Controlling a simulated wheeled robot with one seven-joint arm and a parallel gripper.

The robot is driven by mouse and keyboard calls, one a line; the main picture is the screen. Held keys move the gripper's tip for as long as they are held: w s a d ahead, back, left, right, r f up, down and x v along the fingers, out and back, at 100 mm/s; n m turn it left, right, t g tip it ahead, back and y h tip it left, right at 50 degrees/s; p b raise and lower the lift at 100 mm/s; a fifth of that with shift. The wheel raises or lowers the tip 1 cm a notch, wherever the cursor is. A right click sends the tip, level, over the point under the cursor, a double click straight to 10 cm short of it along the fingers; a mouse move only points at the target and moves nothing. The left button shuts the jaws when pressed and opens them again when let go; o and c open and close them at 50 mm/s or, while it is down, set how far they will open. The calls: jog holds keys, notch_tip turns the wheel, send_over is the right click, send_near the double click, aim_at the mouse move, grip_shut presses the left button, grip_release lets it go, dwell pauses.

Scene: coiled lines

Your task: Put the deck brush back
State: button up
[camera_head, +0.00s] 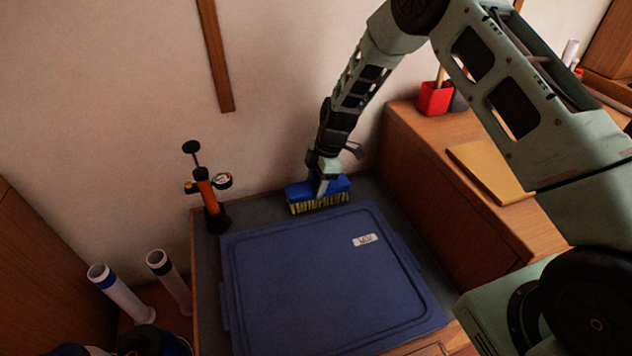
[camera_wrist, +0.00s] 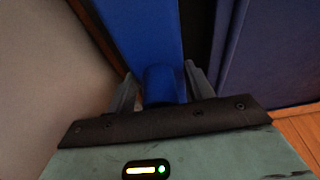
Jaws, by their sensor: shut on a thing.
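The deck brush (camera_head: 306,201) has a blue block and yellow bristles. In the head view it is at the back of the grey-topped surface, behind the blue lid, with its bristles facing down. My gripper (camera_head: 322,184) points down onto the top of the brush and is shut on it. In the wrist view the blue brush (camera_wrist: 162,85) has a rounded part between my two fingers (camera_wrist: 160,92). I cannot tell whether the bristles touch the surface or hang just above it.
A large blue lidded box (camera_head: 310,280) with a white label fills most of the surface in front. An orange hand pump (camera_head: 206,191) stands at the left. A wooden cabinet (camera_head: 450,185) rises at the right, with a red container (camera_head: 434,99). White tubes (camera_head: 118,291) stand lower left.

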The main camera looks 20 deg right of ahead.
jog(key=shift+f, duration=0.1)
jog(key=o, duration=1)
